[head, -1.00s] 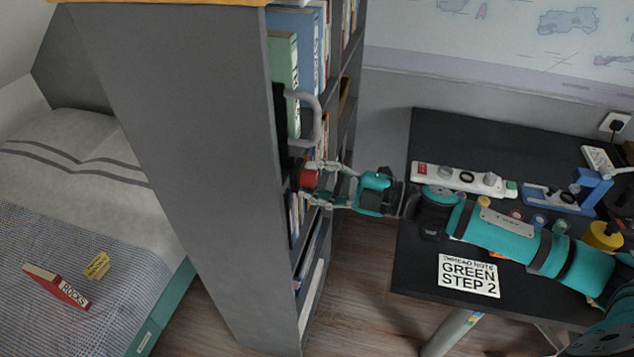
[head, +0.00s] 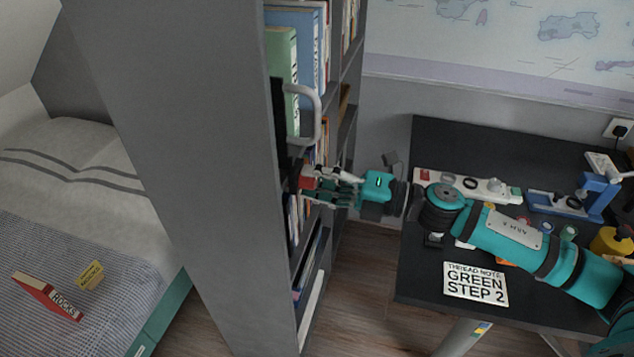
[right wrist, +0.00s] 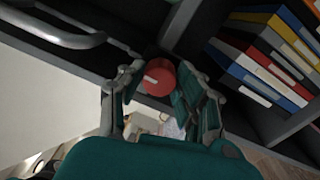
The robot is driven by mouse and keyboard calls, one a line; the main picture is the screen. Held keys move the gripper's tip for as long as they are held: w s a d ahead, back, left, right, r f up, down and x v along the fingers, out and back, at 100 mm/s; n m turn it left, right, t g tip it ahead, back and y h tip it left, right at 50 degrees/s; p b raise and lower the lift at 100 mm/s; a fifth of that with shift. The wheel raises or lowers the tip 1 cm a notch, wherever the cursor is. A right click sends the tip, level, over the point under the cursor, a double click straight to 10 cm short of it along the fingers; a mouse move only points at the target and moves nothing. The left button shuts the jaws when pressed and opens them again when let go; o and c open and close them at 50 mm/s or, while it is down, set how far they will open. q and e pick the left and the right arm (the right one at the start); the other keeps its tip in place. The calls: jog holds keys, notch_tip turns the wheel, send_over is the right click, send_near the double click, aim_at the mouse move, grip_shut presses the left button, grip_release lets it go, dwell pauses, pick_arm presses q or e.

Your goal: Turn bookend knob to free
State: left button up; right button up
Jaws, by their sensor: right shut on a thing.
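The red bookend knob (head: 307,181) sits at the edge of the bookcase, below a grey loop handle (head: 318,112) on a black plate. It also shows in the right wrist view (right wrist: 160,77) as a round red knob with a short pale mark on its face. My right gripper (head: 316,183) reaches in from the right and is shut on the knob, with a finger on each side of it in the right wrist view (right wrist: 157,92). The knob's far side is hidden. My left gripper is not in view.
The tall grey bookcase (head: 180,150) holds a green book (head: 282,80) and several others. A black desk (head: 425,270) with small devices and a "GREEN STEP 2" note (head: 476,284) stands to the right. A bed (head: 75,200) with a red book lies to the left.

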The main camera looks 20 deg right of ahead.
dwell(0.5)
jog(key=o, duration=1.1)
jog(key=shift+o, duration=0.2)
jog(key=shift+d, duration=0.1)
jog(key=v, duration=1.2)
jog(key=shift+f, duration=0.1)
